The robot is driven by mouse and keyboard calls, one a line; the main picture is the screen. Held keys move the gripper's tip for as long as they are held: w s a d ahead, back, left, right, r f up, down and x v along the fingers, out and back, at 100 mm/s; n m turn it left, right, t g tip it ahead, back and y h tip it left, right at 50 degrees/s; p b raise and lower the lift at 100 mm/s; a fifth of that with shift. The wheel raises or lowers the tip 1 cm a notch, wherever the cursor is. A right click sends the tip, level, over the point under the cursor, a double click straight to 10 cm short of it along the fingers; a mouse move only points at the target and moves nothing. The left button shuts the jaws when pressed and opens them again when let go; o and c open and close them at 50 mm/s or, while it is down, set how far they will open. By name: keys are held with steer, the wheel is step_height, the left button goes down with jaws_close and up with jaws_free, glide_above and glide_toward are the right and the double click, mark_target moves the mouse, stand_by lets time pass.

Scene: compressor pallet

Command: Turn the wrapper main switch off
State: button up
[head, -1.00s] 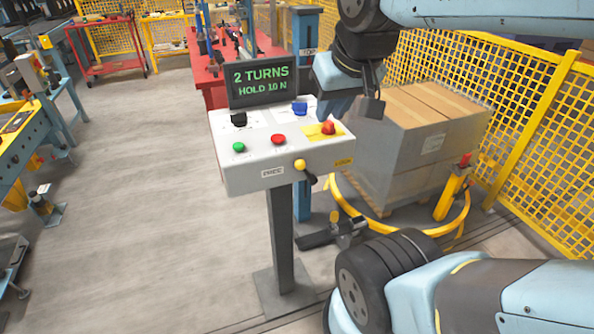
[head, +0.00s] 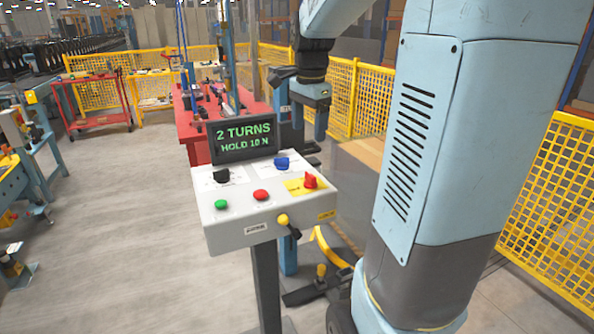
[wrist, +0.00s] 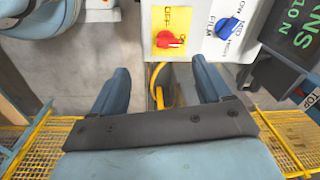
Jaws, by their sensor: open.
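The main switch appears to be the red rotary knob (head: 310,181) on a yellow plate, at the right of the grey control box (head: 228,238). In the wrist view the red knob (wrist: 168,40) shows beside the word OFF, near the box's edge. Its exact setting is hard to read. My gripper (head: 309,138) is open and empty, above and behind the box. In the wrist view its two blue fingers (wrist: 160,78) point toward the box edge, apart from the knob, with nothing between them.
A blue knob (head: 282,163), black knob (head: 221,176), red button (head: 261,195) and green button (head: 221,204) share the panel. A screen (head: 243,138) rises behind it.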

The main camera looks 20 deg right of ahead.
mark_target(310, 174)
steer(key=w+f+m, duration=0.1)
steer(key=f, duration=0.4)
steer(key=w+d+f, duration=0.1)
steer(key=f, duration=0.4)
steer(key=w+d+f+m, duration=0.1)
steer(key=f, duration=0.4)
steer(key=shift+d+f+m+g, duration=0.2)
steer(key=shift+m+g, duration=0.1)
steer(key=shift+g, duration=0.1)
steer(key=shift+r, duration=0.1)
steer(key=c, duration=1)
steer(key=shift+c, duration=0.2)
